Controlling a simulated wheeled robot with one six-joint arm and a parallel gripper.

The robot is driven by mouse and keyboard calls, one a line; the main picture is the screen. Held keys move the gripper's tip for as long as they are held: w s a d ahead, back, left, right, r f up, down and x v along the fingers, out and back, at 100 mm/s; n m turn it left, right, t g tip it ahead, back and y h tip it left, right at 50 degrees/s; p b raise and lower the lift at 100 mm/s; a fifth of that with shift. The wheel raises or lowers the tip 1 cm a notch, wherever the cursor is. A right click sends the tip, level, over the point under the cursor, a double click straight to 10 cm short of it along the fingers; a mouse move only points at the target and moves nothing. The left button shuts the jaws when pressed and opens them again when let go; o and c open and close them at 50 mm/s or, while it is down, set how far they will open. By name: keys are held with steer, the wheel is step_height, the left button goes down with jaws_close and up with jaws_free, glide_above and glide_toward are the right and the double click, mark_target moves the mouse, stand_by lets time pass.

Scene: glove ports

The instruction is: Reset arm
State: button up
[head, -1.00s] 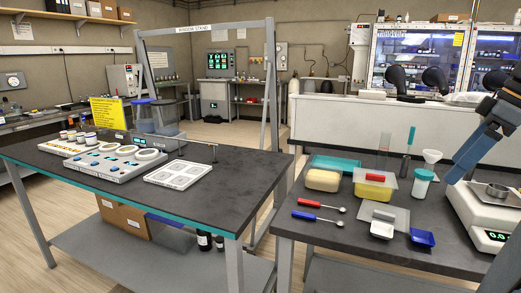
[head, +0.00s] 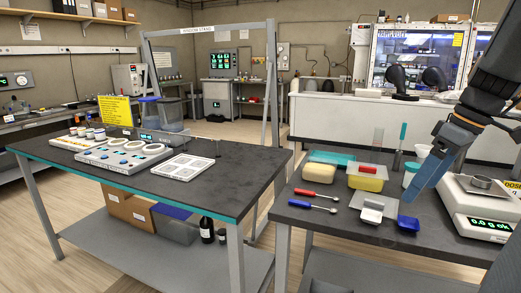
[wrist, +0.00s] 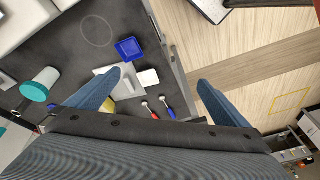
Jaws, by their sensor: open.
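Below the gap lie a white dish (wrist: 148,78) and the red-handled spoon (wrist: 167,108) and blue-handled spoon (wrist: 147,106). A blue dish (wrist: 128,48) lies just beyond the left fingertip. The upper arm runs off the top right of the head view.
The left bench (head: 235,165) holds a white tray (head: 183,167). Open floor (wrist: 250,50) shows beside the bench edge.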

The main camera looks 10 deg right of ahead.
steer(key=s+a+f+m+g+h, duration=0.1)
steer(key=s+a+f+m, duration=0.1)
steer(key=a+f, duration=0.7)
steer(key=s+a+f+m+g+h, duration=0.1)
steer(key=s+a+f+m, duration=0.2)
steer(key=a+f, duration=0.6)
steer(key=s+a, duration=0.1)
steer(key=a, duration=0.7)
steer(key=shift+s+f, duration=0.15)
steer(key=shift+d, duration=0.1)
